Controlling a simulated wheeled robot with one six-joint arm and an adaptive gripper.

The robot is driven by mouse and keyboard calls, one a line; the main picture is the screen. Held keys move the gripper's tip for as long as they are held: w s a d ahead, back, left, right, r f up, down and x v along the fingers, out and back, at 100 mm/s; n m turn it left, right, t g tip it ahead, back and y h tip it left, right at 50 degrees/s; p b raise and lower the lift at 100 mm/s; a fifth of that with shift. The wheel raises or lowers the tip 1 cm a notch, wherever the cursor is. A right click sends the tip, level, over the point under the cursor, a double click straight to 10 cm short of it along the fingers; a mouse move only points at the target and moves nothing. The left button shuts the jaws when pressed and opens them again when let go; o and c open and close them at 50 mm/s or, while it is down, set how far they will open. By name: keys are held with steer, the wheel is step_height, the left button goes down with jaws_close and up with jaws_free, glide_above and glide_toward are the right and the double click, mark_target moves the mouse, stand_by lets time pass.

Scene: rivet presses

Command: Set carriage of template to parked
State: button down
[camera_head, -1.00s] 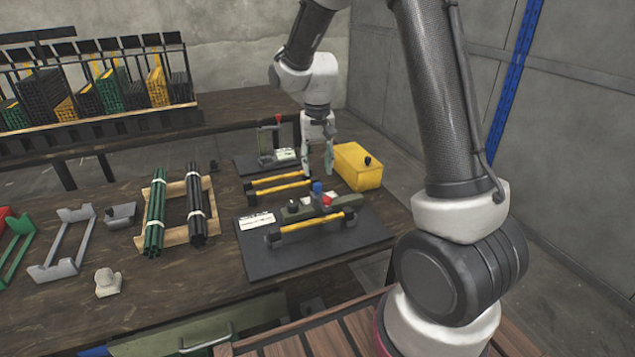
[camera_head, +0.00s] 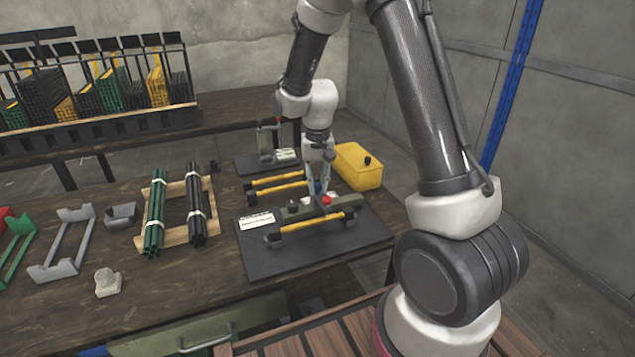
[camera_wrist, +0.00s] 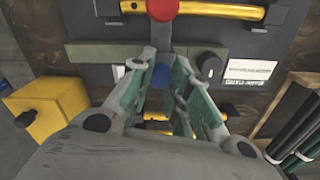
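The template is a fixture on a dark base plate (camera_head: 262,262), with a grey-green bar (camera_head: 297,212) along it. A blue knob (camera_wrist: 161,75) shows between my fingers in the wrist view; in the head view my gripper mostly hides it. A red knob (camera_head: 327,200) is close by and also shows in the wrist view (camera_wrist: 163,8). A yellow rod (camera_head: 311,221) lies across the front of the fixture. My gripper (camera_head: 319,187) points down over the bar, its fingers apart on either side of the blue knob (camera_wrist: 163,66). I cannot tell whether they touch it.
A yellow box (camera_head: 357,167) stands just right of my gripper. Two loose yellow rods (camera_head: 277,185) lie behind the fixture. A second, smaller fixture (camera_head: 267,150) stands further back. A wooden cradle (camera_head: 177,238) with green and black rod bundles is to the left.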

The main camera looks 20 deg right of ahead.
steer(key=shift+d, duration=0.1)
steer(key=d, duration=1.1)
steer(key=shift+d, duration=0.1)
steer(key=c, duration=1.3)
jaws_free()
steer(key=shift+d, duration=0.15)
step_height(320, 180, up, 12)
